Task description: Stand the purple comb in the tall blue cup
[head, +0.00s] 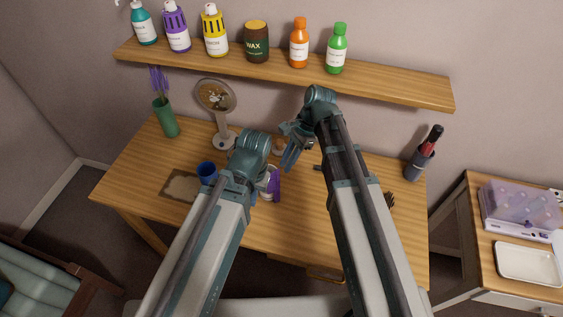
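A blue cup (207,171) stands on the wooden table, left of my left gripper. A purple object (273,184) shows just right of my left arm, partly hidden by it; I cannot tell if it is the comb. My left gripper (238,183) is over the middle of the table, partly covered by its own wrist, and its fingers are not clear. My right gripper (289,158) points down above the back middle of the table, up and right of the purple object. I see nothing between its fingers, but their gap is unclear.
The table (140,170) also holds a round mirror (217,98), a green vase (166,120), a brown mat (180,187), a dark holder (418,165) with a red-and-black item, and a dark bristly object (389,201). A bottle shelf (390,88) hangs above the back.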

